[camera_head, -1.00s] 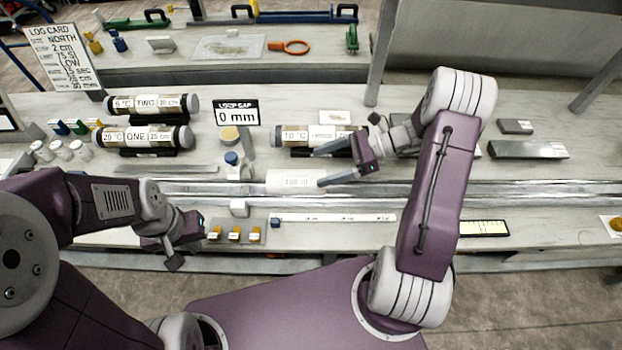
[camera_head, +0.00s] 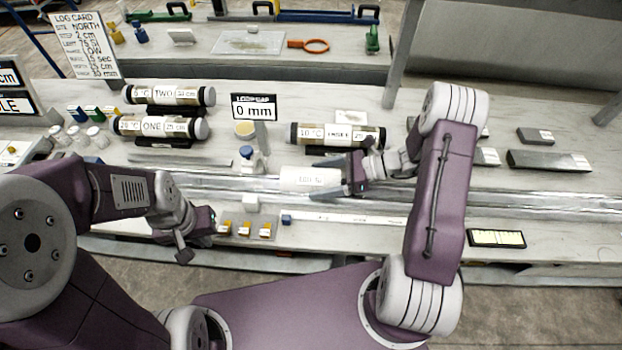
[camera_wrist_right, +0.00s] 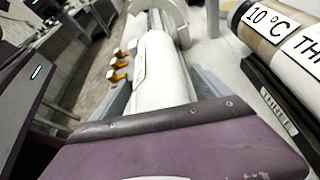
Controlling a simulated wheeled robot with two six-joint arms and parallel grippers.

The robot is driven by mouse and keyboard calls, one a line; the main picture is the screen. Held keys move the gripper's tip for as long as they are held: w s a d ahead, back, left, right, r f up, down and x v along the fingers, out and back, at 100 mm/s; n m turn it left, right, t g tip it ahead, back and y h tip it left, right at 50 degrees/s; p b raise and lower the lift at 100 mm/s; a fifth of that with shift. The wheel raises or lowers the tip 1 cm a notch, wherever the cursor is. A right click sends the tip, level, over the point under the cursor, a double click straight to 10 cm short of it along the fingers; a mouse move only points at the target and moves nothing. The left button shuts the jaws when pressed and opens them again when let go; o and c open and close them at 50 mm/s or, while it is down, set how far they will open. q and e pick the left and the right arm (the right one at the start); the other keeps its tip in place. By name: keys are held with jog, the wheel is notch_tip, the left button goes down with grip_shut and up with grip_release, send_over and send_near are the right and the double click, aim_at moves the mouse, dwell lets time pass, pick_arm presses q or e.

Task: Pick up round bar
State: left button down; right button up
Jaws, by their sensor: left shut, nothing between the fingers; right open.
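The round bar appears to be a white cylinder (camera_head: 310,179) with a faint printed label, lying on its side along the metal rail at mid-bench. My right gripper (camera_head: 327,177) is open, with its fingers on the far and near sides of the cylinder's right end. In the right wrist view the white cylinder (camera_wrist_right: 162,75) lies between the two open fingers; I cannot tell whether either touches it. My left gripper (camera_head: 190,243) is shut and empty, at the bench's front edge, left of the cylinder and apart from it.
Core tube THREE (camera_head: 300,134) lies just behind the cylinder. Tubes TWO (camera_head: 205,97) and ONE (camera_head: 200,129) lie at the left. A "0 mm" sign (camera_head: 254,107) and a blue-capped bottle (camera_head: 247,160) stand near the cylinder's left end.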

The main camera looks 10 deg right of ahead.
jog(key=shift+w+a+f, duration=0.2)
jog(key=shift+a+f, duration=0.1)
jog(key=shift+a, duration=0.35)
grip_shut()
jog(key=shift+r, duration=0.15)
